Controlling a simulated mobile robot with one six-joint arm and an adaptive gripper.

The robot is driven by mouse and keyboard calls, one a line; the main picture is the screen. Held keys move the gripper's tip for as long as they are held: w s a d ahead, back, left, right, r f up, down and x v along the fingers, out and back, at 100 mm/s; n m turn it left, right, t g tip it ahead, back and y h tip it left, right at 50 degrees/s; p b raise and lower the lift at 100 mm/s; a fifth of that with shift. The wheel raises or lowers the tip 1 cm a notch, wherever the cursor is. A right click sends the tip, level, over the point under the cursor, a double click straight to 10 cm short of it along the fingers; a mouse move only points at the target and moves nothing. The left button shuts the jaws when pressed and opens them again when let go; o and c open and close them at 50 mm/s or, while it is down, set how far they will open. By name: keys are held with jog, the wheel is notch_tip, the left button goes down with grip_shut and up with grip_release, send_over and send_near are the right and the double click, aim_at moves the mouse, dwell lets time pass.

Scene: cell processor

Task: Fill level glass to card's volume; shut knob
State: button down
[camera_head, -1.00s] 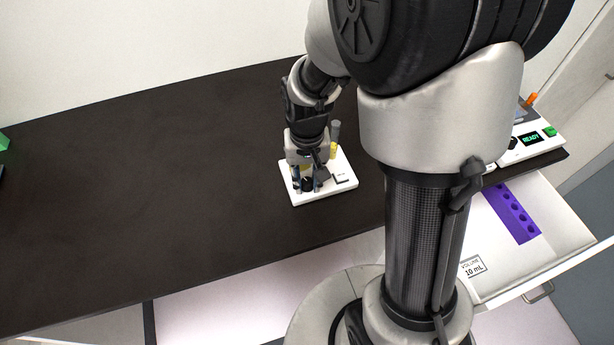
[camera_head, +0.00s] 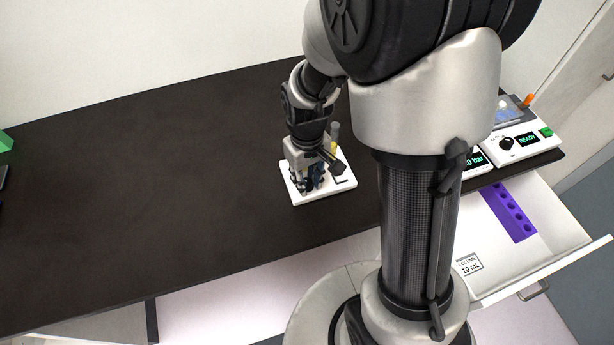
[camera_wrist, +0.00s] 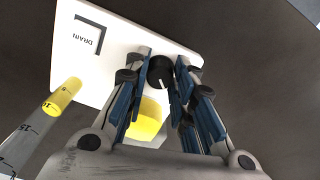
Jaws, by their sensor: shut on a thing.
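The white base (camera_head: 291,183) stands on the dark bench. In the wrist view, a black knob (camera_wrist: 160,72) with a white pointer line sits on it between my fingertips. My gripper (camera_head: 307,187) is shut on the knob; in the wrist view its blue-padded fingers (camera_wrist: 159,80) flank it. The level glass (camera_wrist: 38,119) stands at left with marks 10 and 15; yellow liquid (camera_wrist: 66,91) reaches about the 10 mark. More yellow (camera_wrist: 148,120) shows beneath my fingers, partly hidden. The card (camera_head: 470,265) reads "VOLUME 10 mL".
The open white drawer (camera_head: 540,255) holds the card and a purple rack (camera_head: 509,212). A device with a dial and a "READY" display (camera_head: 527,139) stands at the bench's right end. A "DRAIN" label (camera_wrist: 89,35) is on the base. The bench's left side (camera_head: 150,190) is clear.

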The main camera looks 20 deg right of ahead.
jog(key=c, duration=1.3)
grip_release()
jog(key=shift+c, duration=0.2)
notch_tip(320, 180, up, 12)
jog(key=shift+r, duration=0.1)
jog(key=s+r+m+t, duration=0.1)
jog(key=s+r+t, duration=0.1)
jog(key=s+r, duration=0.2)
jog(key=s+r+m+t, duration=0.1)
jog(key=s+r, duration=0.4)
jog(key=s, duration=0.6)
jog(key=shift+s+t, duration=0.15)
jog(key=shift+t, duration=0.65)
